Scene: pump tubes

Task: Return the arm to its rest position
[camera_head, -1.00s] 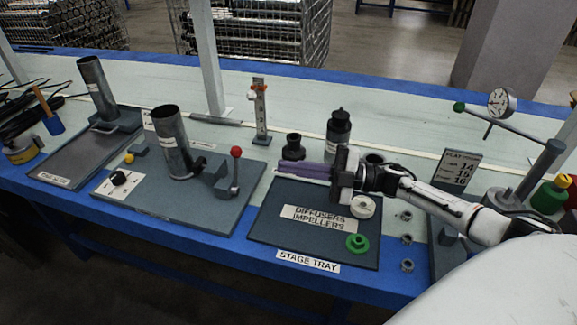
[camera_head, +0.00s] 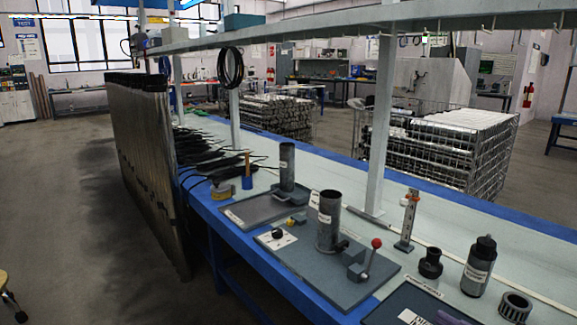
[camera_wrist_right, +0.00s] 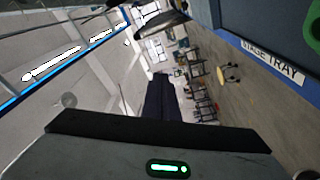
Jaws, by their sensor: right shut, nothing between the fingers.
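The tips of my right gripper (camera_head: 448,318) show as a purple piece at the bottom edge of the head view, over the dark stage tray (camera_head: 385,312). The rest of that arm is out of the frame. In the right wrist view its fingers (camera_wrist_right: 160,82) are a dark, joined shape, shut with nothing between them. The stage tray (camera_wrist_right: 236,12) is at the upper right of that view, with part of a green ring (camera_wrist_right: 313,25) on it. My left gripper is not in view.
Left of the stage tray, a grey plate (camera_head: 330,285) holds a steel tube (camera_head: 329,222) and a red-knobbed lever (camera_head: 365,260). A dark bottle (camera_head: 479,268) and black fittings (camera_head: 431,263) stand behind the tray.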

